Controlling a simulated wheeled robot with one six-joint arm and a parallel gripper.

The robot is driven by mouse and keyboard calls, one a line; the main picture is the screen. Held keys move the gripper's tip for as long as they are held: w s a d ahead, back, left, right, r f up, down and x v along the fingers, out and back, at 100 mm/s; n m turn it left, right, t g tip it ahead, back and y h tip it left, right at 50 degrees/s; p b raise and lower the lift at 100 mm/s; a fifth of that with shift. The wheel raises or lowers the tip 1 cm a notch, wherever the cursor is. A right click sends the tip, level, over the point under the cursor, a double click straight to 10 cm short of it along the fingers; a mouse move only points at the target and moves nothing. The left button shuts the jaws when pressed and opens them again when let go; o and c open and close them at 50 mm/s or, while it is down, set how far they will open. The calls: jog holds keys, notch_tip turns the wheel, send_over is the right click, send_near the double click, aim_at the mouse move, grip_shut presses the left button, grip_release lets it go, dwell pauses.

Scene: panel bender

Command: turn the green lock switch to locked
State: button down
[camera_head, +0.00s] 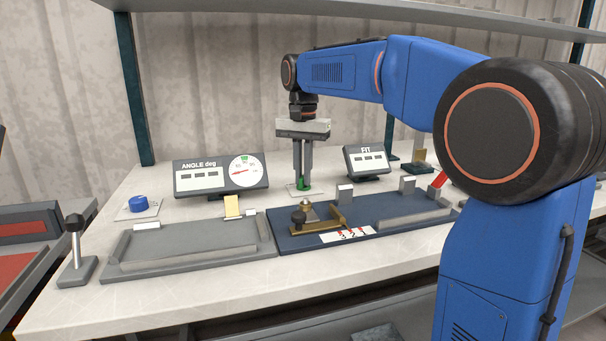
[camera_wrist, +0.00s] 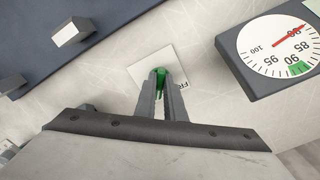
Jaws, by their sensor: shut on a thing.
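The green lock switch (camera_head: 303,183) stands on a small pale plate on the table, behind the dark blue fixture. My gripper (camera_head: 303,185) points straight down over it, with its fingertips at the switch. In the wrist view the green switch (camera_wrist: 160,75) shows between the two fingers of my gripper (camera_wrist: 161,84), which are shut on it. Part of a label on the plate (camera_wrist: 150,62) shows beside the fingers; the rest is hidden. The fingers cover much of the switch, so I cannot tell its turned position.
An angle display (camera_head: 220,175) with a dial stands left of my gripper, and a FIT display (camera_head: 367,160) stands right. The dark blue fixture (camera_head: 290,240) lies in front, a grey tray (camera_head: 190,255) beside it. A blue knob (camera_head: 139,204) is further left. A shelf (camera_head: 350,14) runs overhead.

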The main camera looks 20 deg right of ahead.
jog(key=c, duration=1.8)
grip_release()
jog(key=shift+c, duration=0.2)
jog(key=shift+r, duration=0.1)
notch_tip(320, 180, up, 17)
jog(key=shift+r, duration=0.15)
